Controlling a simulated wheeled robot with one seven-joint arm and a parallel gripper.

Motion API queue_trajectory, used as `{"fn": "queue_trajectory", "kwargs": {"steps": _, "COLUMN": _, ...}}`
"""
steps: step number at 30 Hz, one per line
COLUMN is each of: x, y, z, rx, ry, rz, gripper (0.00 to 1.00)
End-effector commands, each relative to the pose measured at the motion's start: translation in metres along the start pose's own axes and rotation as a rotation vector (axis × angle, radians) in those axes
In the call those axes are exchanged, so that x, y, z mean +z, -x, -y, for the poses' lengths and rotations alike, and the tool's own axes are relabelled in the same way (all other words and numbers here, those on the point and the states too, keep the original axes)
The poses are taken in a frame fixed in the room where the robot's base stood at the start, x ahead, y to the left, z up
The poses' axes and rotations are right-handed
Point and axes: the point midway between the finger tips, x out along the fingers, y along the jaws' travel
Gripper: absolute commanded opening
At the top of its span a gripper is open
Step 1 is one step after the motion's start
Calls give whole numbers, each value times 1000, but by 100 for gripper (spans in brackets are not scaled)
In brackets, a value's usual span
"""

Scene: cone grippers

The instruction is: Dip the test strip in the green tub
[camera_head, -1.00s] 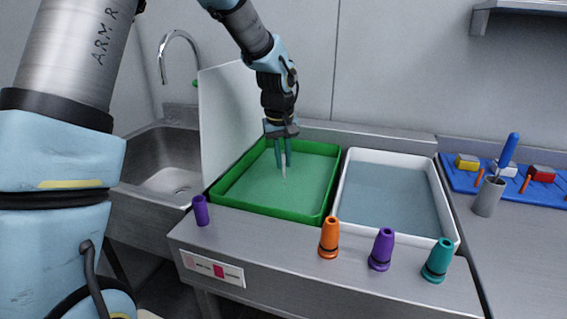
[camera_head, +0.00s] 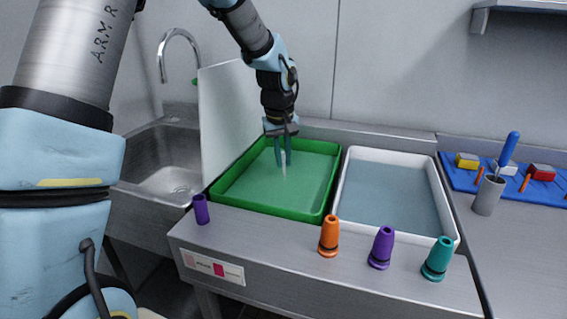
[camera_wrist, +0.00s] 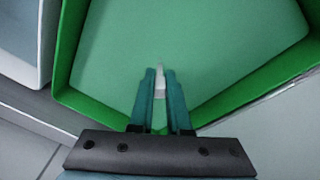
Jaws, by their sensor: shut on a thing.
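The green tub (camera_head: 325,205) sits on the steel counter left of the white tub and holds a flat green liquid. It fills much of the wrist view (camera_wrist: 68,70). My gripper (camera_head: 283,163) points down over the tub's interior, with teal fingers. It is shut on the pale test strip (camera_head: 284,168), which hangs from the fingertips. In the wrist view, the strip (camera_wrist: 160,78) shows between the fingertips of my gripper (camera_wrist: 160,85). I cannot tell whether the strip's lower end touches the liquid.
A white tub (camera_head: 348,190) with greyish liquid stands to the right. Purple (camera_head: 201,209), orange (camera_head: 328,236), second purple (camera_head: 381,248) and teal (camera_head: 438,259) cones line the counter's front. A white upright panel (camera_head: 225,110) stands between sink and green tub. A grey cup (camera_head: 487,197) is at right.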

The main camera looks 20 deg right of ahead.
Motion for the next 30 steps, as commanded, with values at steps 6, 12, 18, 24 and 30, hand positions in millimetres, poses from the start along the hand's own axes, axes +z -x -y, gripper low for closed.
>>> {"fn": "queue_trajectory", "kwargs": {"steps": 6, "x": -1, "y": 3, "z": 0, "rx": 0, "ry": 0, "rz": 0, "gripper": 0}}
{"fn": "queue_trajectory", "kwargs": {"steps": 12, "x": -3, "y": 17, "z": -2, "rx": 0, "ry": 0, "rz": -1, "gripper": 0}}
{"fn": "queue_trajectory", "kwargs": {"steps": 18, "x": -6, "y": 32, "z": -3, "rx": 0, "ry": -1, "rz": -1, "gripper": 0}}
{"fn": "queue_trajectory", "kwargs": {"steps": 24, "x": -8, "y": 47, "z": -5, "rx": 1, "ry": 0, "rz": -1, "gripper": 0}}
{"fn": "queue_trajectory", "kwargs": {"steps": 30, "x": -11, "y": 62, "z": -7, "rx": 0, "ry": 0, "rz": 0, "gripper": 0}}
